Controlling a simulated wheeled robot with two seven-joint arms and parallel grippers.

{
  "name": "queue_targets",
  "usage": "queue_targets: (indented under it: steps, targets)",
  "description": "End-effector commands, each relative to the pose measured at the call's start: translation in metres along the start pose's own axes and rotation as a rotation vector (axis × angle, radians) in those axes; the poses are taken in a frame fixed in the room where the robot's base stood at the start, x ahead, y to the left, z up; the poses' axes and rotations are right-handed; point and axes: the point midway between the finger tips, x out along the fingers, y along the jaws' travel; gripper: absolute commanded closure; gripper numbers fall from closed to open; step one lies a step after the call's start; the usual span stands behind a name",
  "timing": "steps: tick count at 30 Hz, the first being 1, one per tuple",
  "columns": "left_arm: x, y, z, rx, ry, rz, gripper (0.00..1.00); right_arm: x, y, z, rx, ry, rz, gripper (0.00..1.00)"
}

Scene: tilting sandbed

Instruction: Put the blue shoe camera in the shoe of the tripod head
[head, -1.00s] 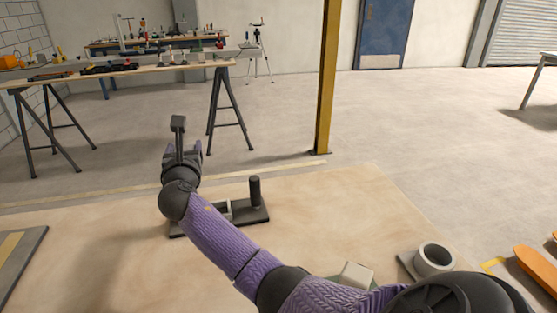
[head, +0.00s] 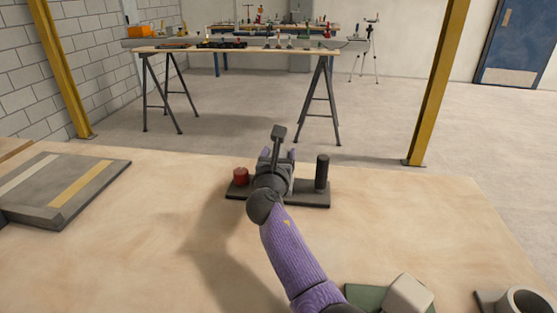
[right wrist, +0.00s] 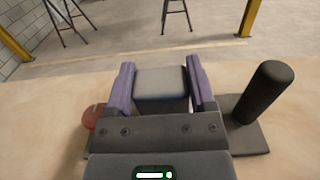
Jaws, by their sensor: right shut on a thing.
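My right gripper (head: 277,160) is over the middle of a dark base plate (head: 312,198) on the near table. In the right wrist view the purple fingers (right wrist: 160,88) are shut on a grey block (right wrist: 162,82). I cannot tell whether this block is the camera, and no blue shoe shows on it. My gripper hides the plate's middle, so I cannot make out a shoe there. My left gripper is out of view.
A grey slab (head: 62,187) with stripes lies at the left. A pale block (head: 408,293) on a green plate (head: 362,297) and a grey ring (head: 522,300) are near right. Beyond the table stand a cluttered workbench (head: 200,49) and a tripod (head: 366,50).

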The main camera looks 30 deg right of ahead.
Motion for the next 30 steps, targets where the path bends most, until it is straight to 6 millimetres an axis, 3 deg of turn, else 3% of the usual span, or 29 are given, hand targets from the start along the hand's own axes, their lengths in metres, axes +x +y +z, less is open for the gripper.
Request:
queue_targets:
  steps: [5, 6, 9, 19, 30]
  targets:
    - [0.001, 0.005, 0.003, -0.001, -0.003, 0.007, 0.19, 0.000, 0.000, -0.003, -0.001, -0.001, 0.000, 0.98]
    - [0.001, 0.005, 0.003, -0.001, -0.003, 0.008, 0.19, 0.000, 0.000, -0.002, -0.001, -0.001, 0.000, 0.21]
    - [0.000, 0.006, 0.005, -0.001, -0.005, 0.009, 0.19, 0.000, 0.000, -0.002, 0.000, -0.001, 0.000, 0.00]
    - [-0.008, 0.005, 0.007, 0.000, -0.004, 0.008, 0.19, -0.007, 0.000, 0.004, 0.000, -0.001, 0.001, 0.00]
    - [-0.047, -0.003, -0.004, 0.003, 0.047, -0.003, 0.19, -0.097, 0.000, 0.006, 0.002, 0.000, 0.001, 0.00]
